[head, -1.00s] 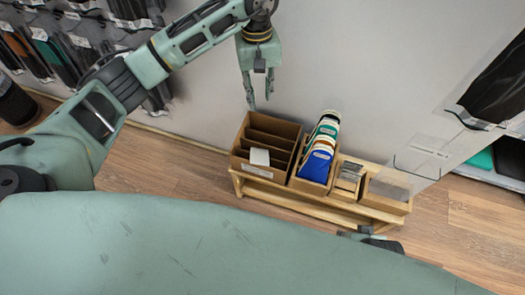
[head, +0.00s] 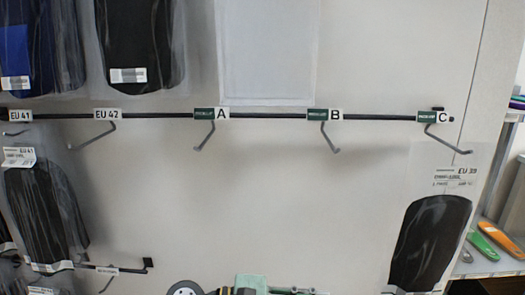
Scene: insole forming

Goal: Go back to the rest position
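In the head view only a green and dark piece of my arm shows at the bottom edge, with what looks like part of my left gripper (head: 290,291) to its right. It is cut off by the frame, so its fingers cannot be read. My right gripper is not in view. No held object can be seen.
A wall rail (head: 270,115) carries hooks labelled EU 41, EU 42, A, B and C. Hooks A (head: 206,136) and B (head: 329,138) are bare. A clear bag (head: 430,240) marked EU 39 with a black insole hangs below C. Coloured insoles (head: 500,238) lie on a shelf at right.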

